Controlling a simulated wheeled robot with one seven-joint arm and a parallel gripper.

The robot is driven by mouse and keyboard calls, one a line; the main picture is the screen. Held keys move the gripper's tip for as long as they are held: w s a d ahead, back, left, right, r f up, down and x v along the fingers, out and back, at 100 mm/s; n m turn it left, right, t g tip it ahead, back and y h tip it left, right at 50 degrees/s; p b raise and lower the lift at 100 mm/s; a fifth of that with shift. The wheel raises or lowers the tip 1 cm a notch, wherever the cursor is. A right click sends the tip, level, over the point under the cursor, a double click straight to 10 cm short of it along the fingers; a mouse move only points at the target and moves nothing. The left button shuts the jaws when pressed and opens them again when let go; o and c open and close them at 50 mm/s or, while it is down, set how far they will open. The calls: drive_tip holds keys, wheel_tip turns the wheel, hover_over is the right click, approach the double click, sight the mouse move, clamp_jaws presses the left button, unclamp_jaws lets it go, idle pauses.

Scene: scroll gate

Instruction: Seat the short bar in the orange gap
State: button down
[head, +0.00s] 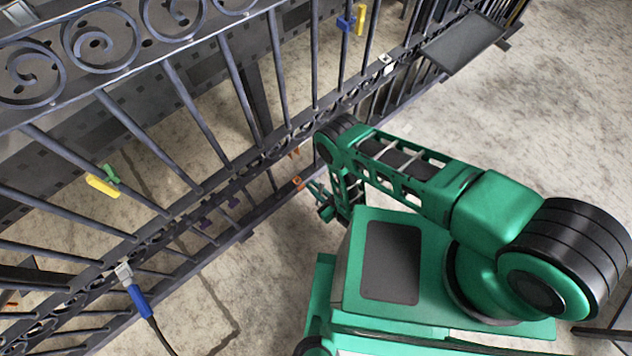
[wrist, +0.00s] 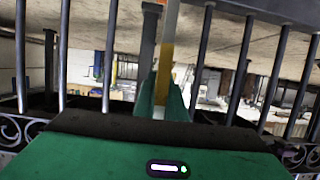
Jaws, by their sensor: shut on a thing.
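My gripper (wrist: 160,98) shows in the wrist view with its green fingers closed on a slim upright bar (wrist: 167,50). The bar is pale grey above and yellow near the fingers; its upper end runs out of the picture. In the head view my gripper (head: 325,207) is small and low beside the gate, partly behind my arm, and I cannot make out the bar there. Orange marks (head: 297,183) show on the gate's lower rail just left of my gripper, with more orange (head: 293,153) above them. I cannot tell the bar's exact distance from the orange gap.
The dark iron gate (head: 232,85) with scrolls and upright bars crosses the view. Purple marks (head: 205,223) sit farther left on its lower rail. Yellow-and-green (head: 103,183) and blue-and-yellow (head: 352,20) pieces are at the bars. A blue-handled tool (head: 138,299) with a cable is at lower left.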

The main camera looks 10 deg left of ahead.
drive_tip(key=w+a, duration=1)
drive_tip(key=a, duration=0.1)
drive_tip(key=shift+w+a+f, duration=0.2)
drive_tip(key=shift+w+f, duration=0.15)
drive_tip(key=shift+f, duration=0.1)
idle(1.4)
drive_tip(key=shift+s+d, duration=0.1)
idle(1.0)
drive_tip(key=shift+f, duration=0.9)
idle(0.7)
drive_tip(key=shift+w+a+h, duration=0.4)
drive_tip(key=shift+w+a, duration=0.2)
drive_tip(key=shift+a, duration=0.15)
idle(1.0)
